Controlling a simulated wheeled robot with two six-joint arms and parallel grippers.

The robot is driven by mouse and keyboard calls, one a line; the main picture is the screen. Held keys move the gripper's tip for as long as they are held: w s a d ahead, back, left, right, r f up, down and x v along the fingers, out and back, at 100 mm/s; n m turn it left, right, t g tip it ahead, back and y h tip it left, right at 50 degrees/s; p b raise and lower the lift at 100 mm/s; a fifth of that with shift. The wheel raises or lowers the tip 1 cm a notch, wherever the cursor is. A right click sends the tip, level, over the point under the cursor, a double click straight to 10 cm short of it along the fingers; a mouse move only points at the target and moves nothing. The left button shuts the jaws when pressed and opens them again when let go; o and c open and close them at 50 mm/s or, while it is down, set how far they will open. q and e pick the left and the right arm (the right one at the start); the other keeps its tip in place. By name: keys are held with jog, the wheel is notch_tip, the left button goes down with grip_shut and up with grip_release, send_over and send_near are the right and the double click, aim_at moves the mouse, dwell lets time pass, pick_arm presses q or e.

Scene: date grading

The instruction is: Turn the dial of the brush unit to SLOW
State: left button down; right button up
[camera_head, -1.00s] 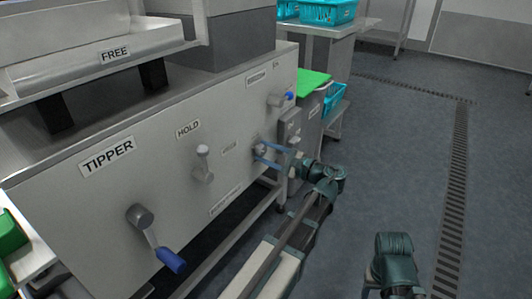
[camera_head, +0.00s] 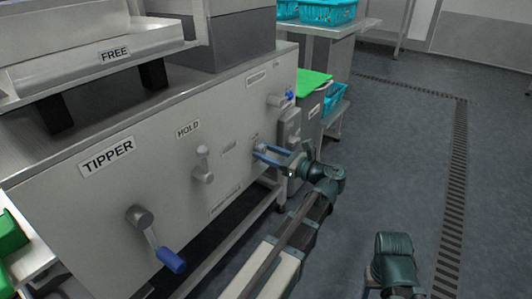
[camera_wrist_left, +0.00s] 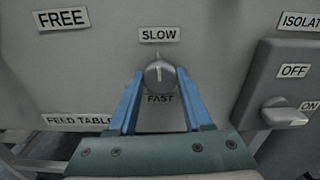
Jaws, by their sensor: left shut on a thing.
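The dial (camera_wrist_left: 160,76) is a round grey knob on the steel panel. The SLOW label (camera_wrist_left: 159,35) is above it and the FAST label (camera_wrist_left: 160,99) is below it. A pale line on the dial points up toward SLOW. My left gripper (camera_wrist_left: 160,84) has its two blue fingers on either side of the dial and is shut on it. In the head view my left gripper (camera_head: 262,151) reaches the panel from the right, and its fingers hide most of the dial.
An isolator switch (camera_wrist_left: 285,112) with OFF and ON labels is right of the dial. The floor (camera_head: 400,160) to the right is clear.

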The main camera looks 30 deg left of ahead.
pick_arm(q)
jog(key=shift+f+m, duration=0.1)
jog(key=shift+m, duration=0.4)
jog(key=shift+c, duration=1.6)
grip_release()
jog(key=shift+d, duration=0.1)
jog(key=s+d, duration=0.1)
jog(key=d, duration=1.2)
jog(key=shift+d, duration=0.3)
jog(key=shift+s, duration=0.1)
